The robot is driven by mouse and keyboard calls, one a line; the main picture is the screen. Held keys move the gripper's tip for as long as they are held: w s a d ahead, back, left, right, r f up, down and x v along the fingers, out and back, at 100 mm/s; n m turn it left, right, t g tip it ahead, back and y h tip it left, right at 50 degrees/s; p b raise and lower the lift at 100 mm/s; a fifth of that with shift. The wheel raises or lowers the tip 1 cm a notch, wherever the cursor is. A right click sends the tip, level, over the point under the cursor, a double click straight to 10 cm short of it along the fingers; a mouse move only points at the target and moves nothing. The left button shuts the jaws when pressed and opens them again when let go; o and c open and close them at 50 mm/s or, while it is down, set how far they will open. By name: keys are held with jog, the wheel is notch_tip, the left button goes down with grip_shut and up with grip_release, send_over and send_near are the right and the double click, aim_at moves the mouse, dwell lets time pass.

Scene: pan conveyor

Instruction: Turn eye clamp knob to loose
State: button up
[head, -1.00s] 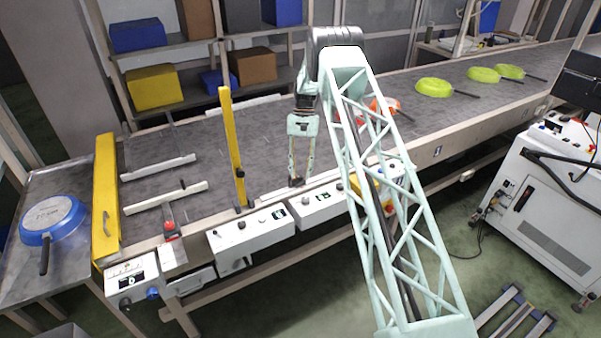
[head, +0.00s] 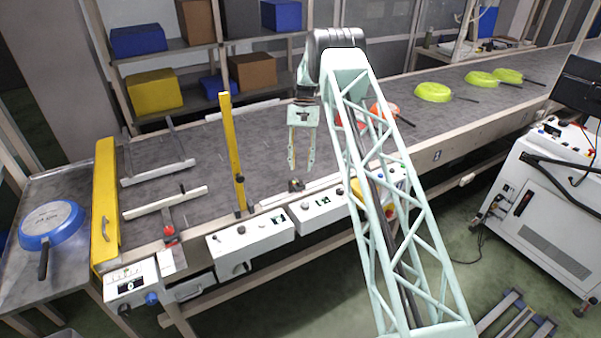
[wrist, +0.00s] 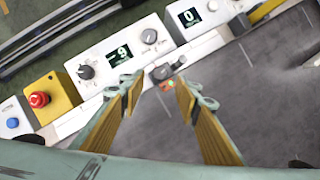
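A small dark clamp knob (wrist: 163,73) with a red and green mark beside it sits on the conveyor's near rail. It also shows in the head view (head: 296,185), just below my gripper. I take this for the eye clamp knob; its setting is too small to read. My gripper (head: 302,167) hangs over the conveyor edge, pointing down. In the wrist view its two yellow-padded fingers (wrist: 158,90) are spread apart, with nothing held between them. The knob shows just beyond the gap between the fingertips. I cannot tell any contact.
White control boxes (head: 250,235) line the near edge, with displays and dials. A red stop button (wrist: 39,99) sits on a yellow box. A blue pan (head: 50,225) lies far left; green pans (head: 433,92) lie right.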

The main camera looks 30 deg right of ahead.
jog(key=v, duration=0.6)
jog(key=shift+r, duration=0.15)
jog(key=shift+w, duration=0.1)
dwell(0.4)
